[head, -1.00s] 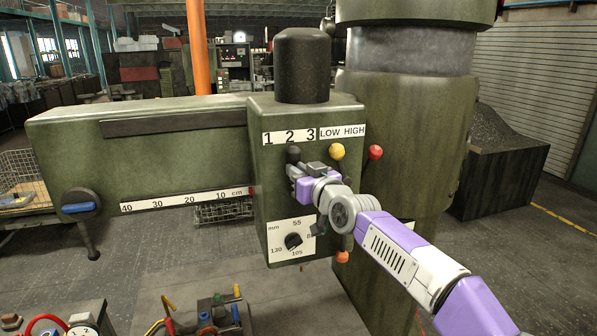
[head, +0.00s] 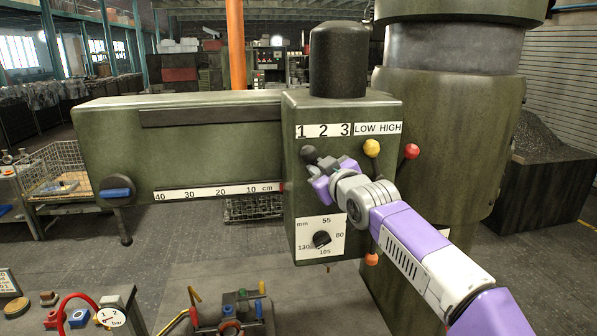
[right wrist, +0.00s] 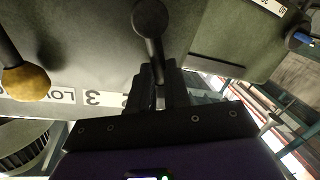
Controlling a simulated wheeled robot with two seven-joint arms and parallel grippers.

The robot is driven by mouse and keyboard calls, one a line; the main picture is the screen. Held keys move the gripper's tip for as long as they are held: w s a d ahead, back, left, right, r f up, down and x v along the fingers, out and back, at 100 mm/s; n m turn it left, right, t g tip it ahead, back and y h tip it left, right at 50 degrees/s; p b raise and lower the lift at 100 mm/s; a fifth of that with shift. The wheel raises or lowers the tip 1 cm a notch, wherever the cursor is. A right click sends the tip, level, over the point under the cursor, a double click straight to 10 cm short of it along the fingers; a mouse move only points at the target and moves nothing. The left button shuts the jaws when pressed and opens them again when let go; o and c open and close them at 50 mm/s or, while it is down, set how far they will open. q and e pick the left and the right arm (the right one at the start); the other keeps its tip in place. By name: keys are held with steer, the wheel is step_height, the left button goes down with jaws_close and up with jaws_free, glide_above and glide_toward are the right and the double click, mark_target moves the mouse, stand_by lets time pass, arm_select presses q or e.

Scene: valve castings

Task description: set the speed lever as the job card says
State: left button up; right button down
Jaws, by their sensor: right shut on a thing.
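The black-knobbed speed lever (head: 308,152) is on the front of the green drill head, below the 1 2 3 plate (head: 324,130). Its knob stands about under the 1. My right gripper (head: 318,170) is shut on the lever just below the knob. In the right wrist view the lever's knob (right wrist: 150,18) sticks out past the fingertips (right wrist: 158,78), with its stem between them. A card (head: 8,282) with small print is cut off at the left edge; I cannot read it. My left gripper is not in view.
A yellow-knobbed lever (head: 371,148) below LOW HIGH and a red-knobbed lever (head: 411,151) stand close to the right of my gripper. A dial (head: 321,239) is below it. The thick green column (head: 450,130) is behind my arm. A gauge (head: 111,317) and fixtures stand lower left.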

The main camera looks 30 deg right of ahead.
steer(key=shift+s+a+r, duration=0.1)
steer(key=shift+r, duration=0.3)
steer(key=c, duration=1.2)
jaws_free()
steer(key=shift+o, duration=0.5)
steer(key=shift+a+f, duration=0.1)
steer(key=shift+f, duration=0.1)
steer(key=s+b, duration=0.1)
steer(key=s, duration=0.6)
steer(key=shift+s+a+r, duration=0.25)
steer(key=shift+a+r, duration=0.15)
steer(key=shift+w+f, duration=0.1)
